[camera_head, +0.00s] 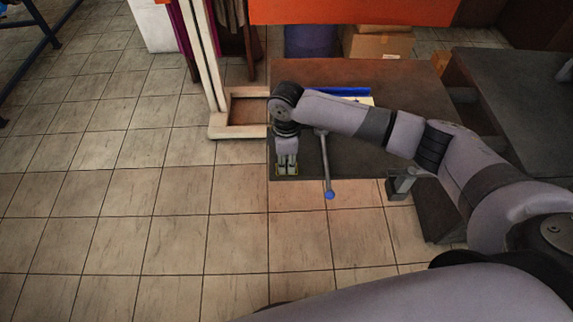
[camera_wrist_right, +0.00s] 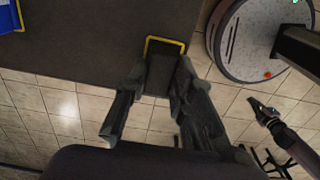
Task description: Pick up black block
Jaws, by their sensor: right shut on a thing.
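The black block (camera_wrist_right: 161,75) is a dark flat piece in the right wrist view, between the two fingers of my right gripper (camera_wrist_right: 157,92). A yellow outline (camera_wrist_right: 166,40) runs around its far end, at the edge of the dark table (camera_wrist_right: 80,35). My right gripper (camera_head: 287,168) is shut on the block at the table's front left corner in the head view, pointing down. In the head view the block is mostly hidden by the fingers, with a little yellow beside them. I cannot tell whether it is lifted clear of the table.
A metal lever with a blue end (camera_head: 329,194) stands just right of my right gripper. A blue tray (camera_head: 345,92) lies farther back on the table, partly behind my arm. A wooden stand (camera_head: 217,115) is at the left. Tiled floor in front is clear.

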